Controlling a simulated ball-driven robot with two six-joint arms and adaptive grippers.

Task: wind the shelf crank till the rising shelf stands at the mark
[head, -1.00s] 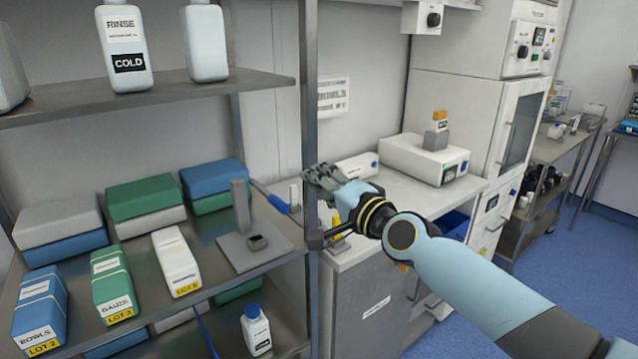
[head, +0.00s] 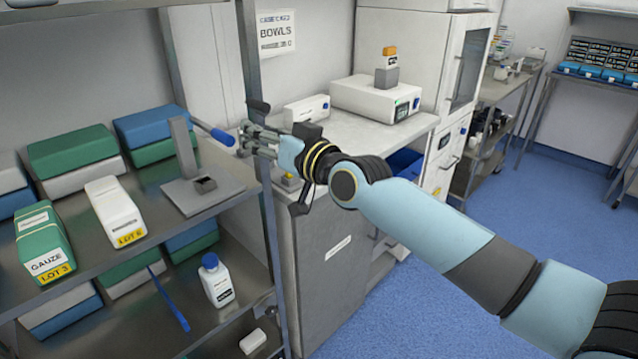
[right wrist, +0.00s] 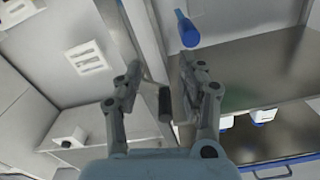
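My right gripper (head: 246,138) is beside the shelf rack's front post, its fingers pointing left. In the right wrist view its two fingers (right wrist: 160,84) are apart. A dark cylindrical grip (right wrist: 165,103), which looks like the crank's handle, shows between them, nearer the right finger; I see no clear grasp on it. A blue handle (head: 215,133) lies left of the fingertips and shows beyond them in the wrist view (right wrist: 187,28). A grey plate with an upright (head: 203,191) stands on the middle shelf; I cannot tell the rising shelf or its mark. My left gripper is out of view.
The rack's middle shelf (head: 120,245) holds stacked packs and a white LOT 6 box (head: 114,212). A white bottle (head: 216,281) stands lower down. The rack post (head: 256,90) is close to my gripper. A counter (head: 345,135) with a white device (head: 375,100) lies behind.

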